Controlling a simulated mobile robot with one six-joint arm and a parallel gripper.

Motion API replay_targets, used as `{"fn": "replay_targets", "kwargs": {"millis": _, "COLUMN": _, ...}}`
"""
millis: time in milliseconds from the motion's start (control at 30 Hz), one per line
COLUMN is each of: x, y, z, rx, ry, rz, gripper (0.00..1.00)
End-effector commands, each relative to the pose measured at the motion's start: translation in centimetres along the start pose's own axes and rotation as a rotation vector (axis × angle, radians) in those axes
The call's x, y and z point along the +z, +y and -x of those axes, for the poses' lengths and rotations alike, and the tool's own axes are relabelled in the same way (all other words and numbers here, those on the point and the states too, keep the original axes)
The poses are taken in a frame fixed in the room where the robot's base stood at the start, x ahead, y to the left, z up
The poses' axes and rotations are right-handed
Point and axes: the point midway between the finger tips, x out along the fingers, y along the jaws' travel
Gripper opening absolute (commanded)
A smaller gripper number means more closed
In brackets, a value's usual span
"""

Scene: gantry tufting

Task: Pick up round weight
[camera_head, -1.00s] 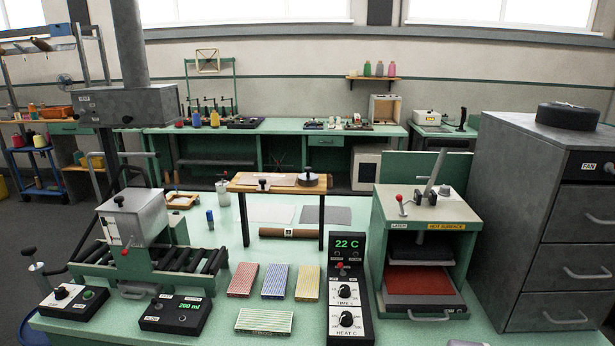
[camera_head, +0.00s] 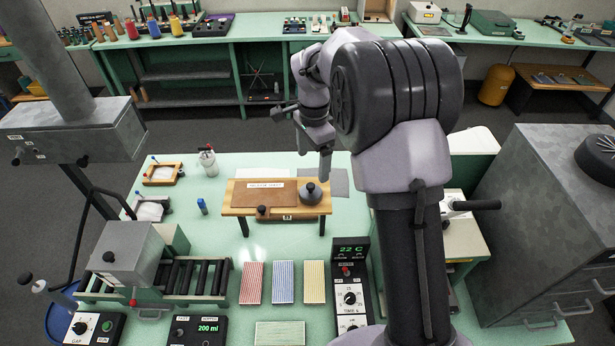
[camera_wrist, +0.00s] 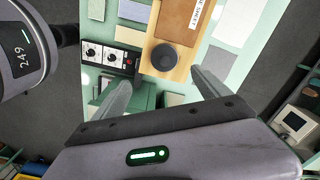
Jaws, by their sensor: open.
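The round weight (camera_head: 311,194) is a dark disc with a small knob on top. It stands upright on the right end of a small wooden stand (camera_head: 236,209), beside a brown sheet (camera_head: 265,193) with a white label. My gripper (camera_head: 325,172) is above and just behind the weight, apart from it. In the wrist view the weight (camera_wrist: 172,58) lies ahead of my open, empty fingers (camera_wrist: 161,78), roughly between their lines.
A control box (camera_head: 350,285) reading 22 C stands right of the stand. Red, blue and yellow striped pads (camera_head: 284,283) lie in front. A roller machine (camera_head: 150,275) is at left. A grey cabinet (camera_head: 530,220) stands at right. Pale sheets lie behind the stand.

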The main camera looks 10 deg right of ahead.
Motion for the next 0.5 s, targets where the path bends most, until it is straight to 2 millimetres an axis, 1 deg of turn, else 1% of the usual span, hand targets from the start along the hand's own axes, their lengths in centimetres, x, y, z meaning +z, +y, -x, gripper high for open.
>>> {"fn": "replay_targets", "kwargs": {"millis": 33, "x": 0.1, "y": 0.1, "z": -1.6, "rx": 0.005, "ry": -0.002, "rz": 0.000, "gripper": 0.86}}
{"fn": "replay_targets", "kwargs": {"millis": 100, "x": 0.0, "y": 0.1, "z": -3.5, "rx": 0.004, "ry": -0.001, "rz": 0.001, "gripper": 0.86}}
{"fn": "replay_targets", "kwargs": {"millis": 200, "x": 0.1, "y": 0.0, "z": -5.7, "rx": 0.002, "ry": -0.001, "rz": 0.001, "gripper": 0.86}}
{"fn": "replay_targets", "kwargs": {"millis": 367, "x": 0.1, "y": -0.1, "z": -7.6, "rx": 0.000, "ry": -0.001, "rz": 0.001, "gripper": 0.86}}
{"fn": "replay_targets", "kwargs": {"millis": 500, "x": 0.2, "y": -0.3, "z": -10.3, "rx": 0.001, "ry": -0.001, "rz": 0.003, "gripper": 0.86}}
